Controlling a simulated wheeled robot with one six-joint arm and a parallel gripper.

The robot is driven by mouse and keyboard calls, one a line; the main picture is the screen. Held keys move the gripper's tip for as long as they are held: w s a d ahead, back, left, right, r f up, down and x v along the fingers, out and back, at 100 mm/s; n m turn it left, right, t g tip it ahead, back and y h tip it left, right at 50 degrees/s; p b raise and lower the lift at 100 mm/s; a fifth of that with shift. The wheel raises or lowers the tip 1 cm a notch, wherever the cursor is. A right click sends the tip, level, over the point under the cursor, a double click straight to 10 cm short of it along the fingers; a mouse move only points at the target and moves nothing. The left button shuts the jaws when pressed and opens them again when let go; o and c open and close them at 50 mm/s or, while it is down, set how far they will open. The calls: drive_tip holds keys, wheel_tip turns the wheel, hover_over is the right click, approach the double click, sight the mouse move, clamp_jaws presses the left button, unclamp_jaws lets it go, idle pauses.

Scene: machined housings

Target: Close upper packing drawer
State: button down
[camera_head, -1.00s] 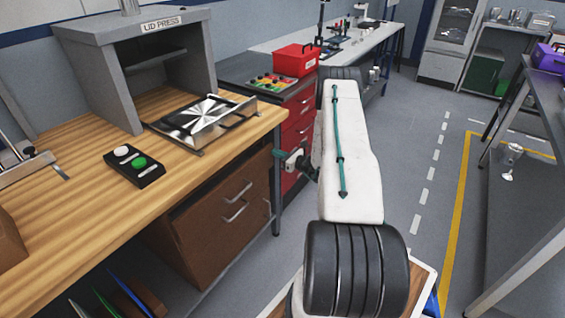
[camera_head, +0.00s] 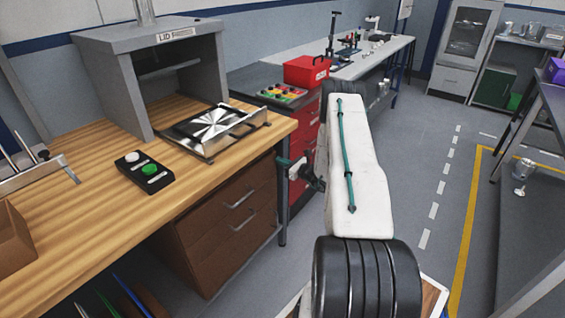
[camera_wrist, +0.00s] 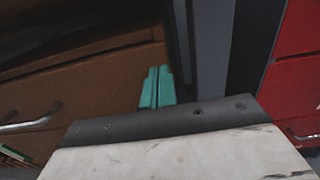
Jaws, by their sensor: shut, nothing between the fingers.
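The brown drawer unit (camera_head: 205,250) sits under the wooden bench. Its upper drawer (camera_head: 215,205) has a metal bar handle (camera_head: 242,199), with a second handle below on the lower drawer (camera_head: 244,221). In the wrist view a brown drawer front (camera_wrist: 85,85) fills the left, with a handle (camera_wrist: 30,123) and a dark space above its top edge. I cannot tell how far the drawer stands out. My gripper (camera_head: 284,163) is at the bench's right end, beside the unit. Its teal fingers (camera_wrist: 157,88) are together and empty, near the drawer front's right edge.
A dark bench leg (camera_head: 282,215) stands close to my gripper. A red cabinet (camera_head: 303,150) is just beyond it. The bench top (camera_head: 95,205) carries a lid press (camera_head: 160,80), a metal tray fixture (camera_head: 205,147) and a button box (camera_head: 144,172). Open floor lies to the right.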

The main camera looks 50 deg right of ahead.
drive_tip(key=s+d, duration=0.1)
drive_tip(key=s, duration=1.2)
drive_tip(key=shift+s+d, duration=0.15)
drive_tip(key=shift+d, duration=0.2)
drive_tip(key=shift+f, duration=0.15)
drive_tip(key=s+a+f+n+g+y, duration=0.1)
drive_tip(key=s+a+n+g+y, duration=0.15)
drive_tip(key=a, duration=0.35)
drive_tip(key=s+a+r+n+g+y, duration=0.25)
drive_tip(key=a+r+n+g, duration=0.35)
drive_tip(key=a+r+n, duration=0.35)
drive_tip(key=s+a+r+n+g+y, duration=0.2)
drive_tip(key=a+r+n+g+y, duration=0.35)
drive_tip(key=a+r, duration=0.65)
drive_tip(key=s+a+r+n+g+h, duration=0.2)
drive_tip(key=s+a+r+n+h, duration=1)
drive_tip(key=s+a+r+n, duration=0.5)
wheel_tip(320, 180, up, 3)
drive_tip(key=shift+s+a+f+h, duration=0.2)
drive_tip(key=shift+s+a+h, duration=0.2)
drive_tip(key=shift+s, duration=0.7)
